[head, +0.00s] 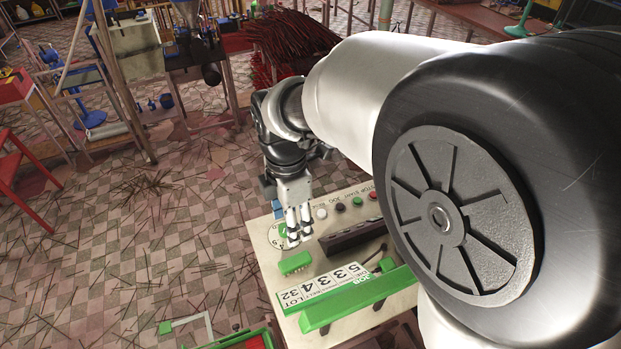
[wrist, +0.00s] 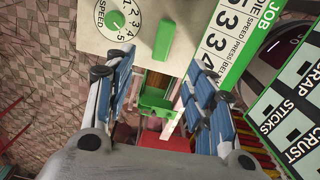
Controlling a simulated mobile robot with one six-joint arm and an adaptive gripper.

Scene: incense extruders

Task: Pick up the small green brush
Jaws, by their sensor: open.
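The small green brush (head: 294,263) lies on the pale top of a control panel, near the speed dial. In the wrist view a short green block (wrist: 165,40), which looks like the same brush, lies beside the dial, just beyond the fingertips. My gripper (head: 299,235) points down over the panel's far left corner, next to the brush. In the wrist view its two blue-padded fingers (wrist: 158,68) are spread apart with nothing held between them. I cannot tell the exact height of the fingertips above the panel.
The panel (head: 268,272) also bears the speed dial (head: 281,235), several buttons, a dark raised bar (head: 350,236), a number board (head: 325,285) and a long green bar (head: 358,300). A green-edged tray (head: 245,338) is below left. Sticks litter the checkered floor.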

